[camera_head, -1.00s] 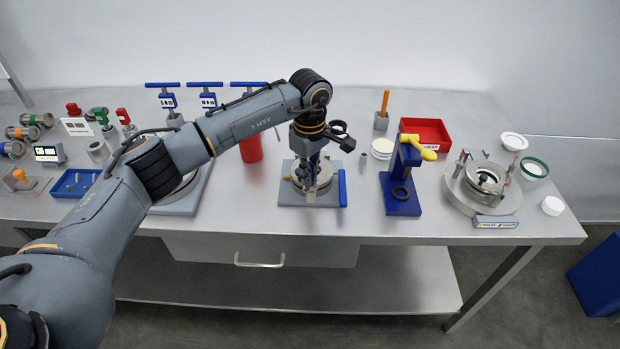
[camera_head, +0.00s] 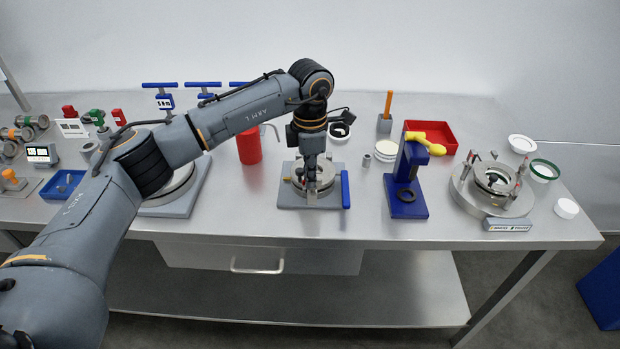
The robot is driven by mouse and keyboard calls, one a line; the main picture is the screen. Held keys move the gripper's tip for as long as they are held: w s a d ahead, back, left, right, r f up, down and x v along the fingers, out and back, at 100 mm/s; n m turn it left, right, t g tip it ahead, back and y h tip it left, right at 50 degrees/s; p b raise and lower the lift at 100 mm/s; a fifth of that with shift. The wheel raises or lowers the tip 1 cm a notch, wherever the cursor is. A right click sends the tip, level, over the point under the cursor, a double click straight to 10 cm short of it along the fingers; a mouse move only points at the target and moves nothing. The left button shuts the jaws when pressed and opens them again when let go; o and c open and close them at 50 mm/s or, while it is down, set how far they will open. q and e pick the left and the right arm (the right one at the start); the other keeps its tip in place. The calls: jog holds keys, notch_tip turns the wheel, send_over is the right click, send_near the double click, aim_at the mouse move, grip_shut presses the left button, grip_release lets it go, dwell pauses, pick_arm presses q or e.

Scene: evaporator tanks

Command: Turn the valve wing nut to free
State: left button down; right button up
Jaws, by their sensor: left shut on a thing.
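My left gripper (camera_head: 312,186) points straight down onto a round metal valve fixture (camera_head: 328,180) on a grey base plate (camera_head: 295,201), near the middle of the bench. Its fingers are shut at the top centre of the fixture. The wing nut is small and mostly hidden by the fingers and wrist, so its angle cannot be read. A blue bar (camera_head: 345,190) stands along the right side of the plate. My right gripper is not in view.
A blue stand (camera_head: 408,185) with a yellow handle is to the right, and a round clamp fixture (camera_head: 485,200) farther right. A red cylinder (camera_head: 249,147) stands behind left, a red tray (camera_head: 440,128) behind right. The bench front is clear.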

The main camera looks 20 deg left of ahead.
pick_arm(q)
jog(key=n+b, duration=0.1)
jog(key=n, duration=0.2)
jog(key=shift+d+f+n, duration=0.1)
jog(key=shift+n, duration=0.3)
jog(key=n+b, duration=0.1)
jog(key=n, duration=0.3)
jog(key=shift+s+n, duration=0.1)
jog(key=shift+n, duration=0.2)
jog(key=n+b, duration=0.1)
jog(key=n, duration=0.2)
jog(key=shift+d, duration=0.15)
jog(key=shift+n, duration=2.1)
jog(key=c, duration=1.5)
grip_release()
